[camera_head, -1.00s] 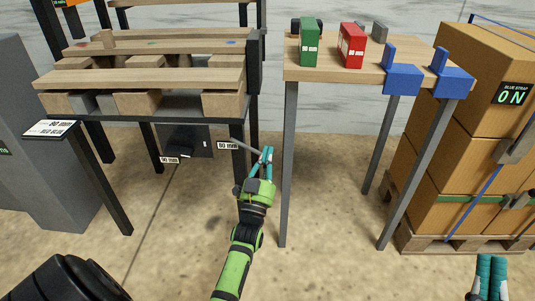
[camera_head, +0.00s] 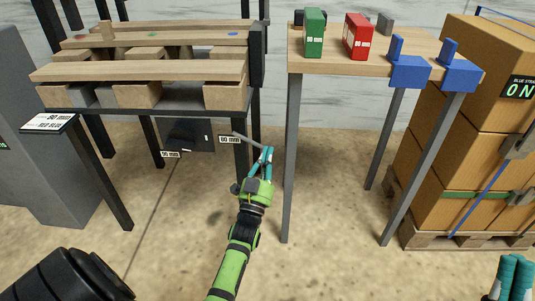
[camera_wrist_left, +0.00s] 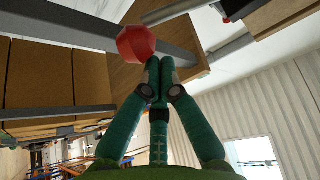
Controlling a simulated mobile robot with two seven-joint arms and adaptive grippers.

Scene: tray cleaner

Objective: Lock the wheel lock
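My left gripper (camera_head: 268,151) is low between the wooden rack and the tall table, beside a rack leg. Its teal fingers come together at the tips and hold nothing that I can see. A thin grey bar (camera_head: 243,137) reaches toward the fingertips; I cannot tell whether they touch. In the left wrist view, a red many-sided knob (camera_wrist_left: 136,43) shows just left of the fingertips (camera_wrist_left: 160,62). It may be part of the wheel lock, which I cannot clearly identify. My right gripper (camera_head: 515,262) is at the bottom right corner, fingers side by side, empty.
The rack (camera_head: 150,70) has labels and a dark panel (camera_head: 188,135) beneath. The table (camera_head: 345,66) carries a green box (camera_head: 314,33), a red box (camera_head: 358,37) and blue brackets (camera_head: 408,70). Strapped cartons (camera_head: 480,140) stand on a pallet at right. Floor between is clear.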

